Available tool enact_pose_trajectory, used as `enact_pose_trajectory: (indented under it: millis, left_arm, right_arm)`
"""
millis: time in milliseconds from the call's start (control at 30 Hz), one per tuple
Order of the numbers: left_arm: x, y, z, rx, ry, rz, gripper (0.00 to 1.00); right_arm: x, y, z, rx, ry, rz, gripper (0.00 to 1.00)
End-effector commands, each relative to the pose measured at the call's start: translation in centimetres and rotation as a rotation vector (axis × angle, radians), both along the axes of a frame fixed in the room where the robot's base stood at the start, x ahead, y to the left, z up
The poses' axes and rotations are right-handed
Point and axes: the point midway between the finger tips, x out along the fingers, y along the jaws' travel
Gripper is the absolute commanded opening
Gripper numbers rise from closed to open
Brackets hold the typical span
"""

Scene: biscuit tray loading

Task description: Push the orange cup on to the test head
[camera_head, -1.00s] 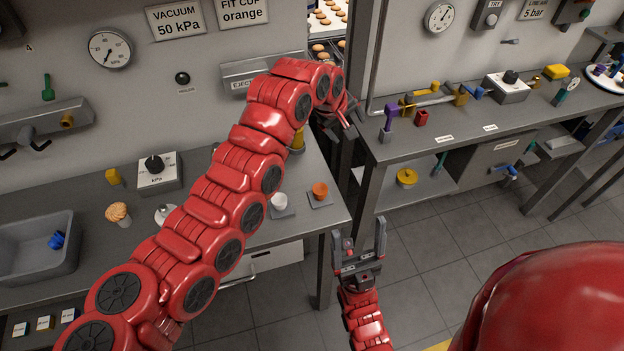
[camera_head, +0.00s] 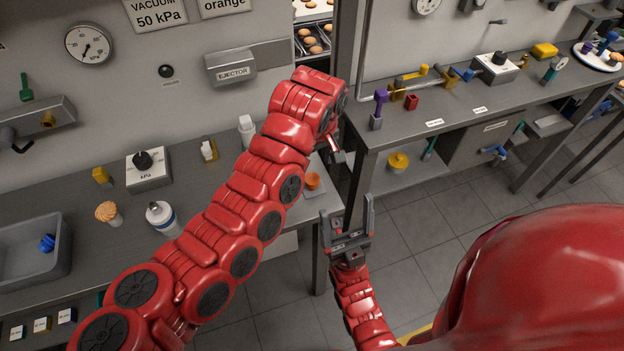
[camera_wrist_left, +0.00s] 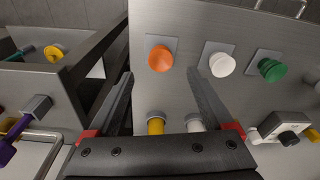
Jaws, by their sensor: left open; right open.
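The orange cup (camera_head: 313,181) stands on a square plate at the right front of the left bench. It also shows in the left wrist view (camera_wrist_left: 160,58), beside a white cup (camera_wrist_left: 222,64) and a green cup (camera_wrist_left: 271,70). My left gripper (camera_wrist_left: 160,75) is open and empty, with the orange cup beyond and between its fingertips, apart from them. In the head view, my left gripper (camera_head: 335,150) is above the bench's right end, partly hidden by its arm. My right gripper (camera_head: 346,212) is open and empty in front of the bench corner. I cannot identify the test head.
A yellow cylinder (camera_wrist_left: 156,125) and a white cylinder (camera_wrist_left: 195,122) stand toward the bench's back. A second bench (camera_head: 440,115) lies right across a gap.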

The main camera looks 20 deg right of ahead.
Motion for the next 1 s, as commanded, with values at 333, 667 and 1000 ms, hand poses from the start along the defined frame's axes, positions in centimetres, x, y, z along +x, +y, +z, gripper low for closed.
enact_pose_trajectory:
  millis: [333, 667, 1000]
  left_arm:
    - [0.4, 0.2, -3.0, 0.003, 0.002, -0.001, 0.85]
    - [0.8, 0.4, -7.3, 0.004, 0.002, -0.001, 0.85]
    - [0.9, 0.3, -7.9, -0.001, 0.000, 0.000, 0.78]
  right_arm:
    - [0.0, 0.0, 2.1, 0.000, 0.000, 0.000, 0.84]
    - [0.0, 0.0, 4.6, 0.000, 0.000, 0.000, 0.84]
    - [0.0, 0.0, 4.5, 0.000, 0.000, 0.000, 0.84]
